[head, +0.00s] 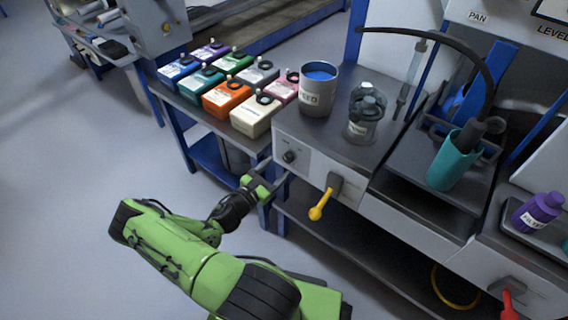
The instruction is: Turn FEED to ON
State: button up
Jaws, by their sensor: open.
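A grey pot (316,100) with blue contents stands on the machine top; its label seems to read FEED. Below it, the machine's front panel (309,164) carries a small dark rotary knob (289,156) with tiny markings I cannot read. To its right, a yellow-handled lever (322,205) hangs down and left from a grey mount. I cannot tell which control is FEED or which position is ON. My gripper (281,184) is open, just below and left of the knob, apart from it as far as I can tell.
Several coloured boxes (227,98) fill the bench at left. A clear bottle (366,115) stands right of the pot. A teal cup (454,158), a purple bottle (537,212) and a red-handled lever (509,305) are farther right. The floor at left is clear.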

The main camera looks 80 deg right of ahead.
aim_at(286, 160)
jog(key=x, duration=0.5)
jog(key=shift+b, duration=0.4)
jog(key=shift+c, duration=0.5)
jog(key=c, duration=1)
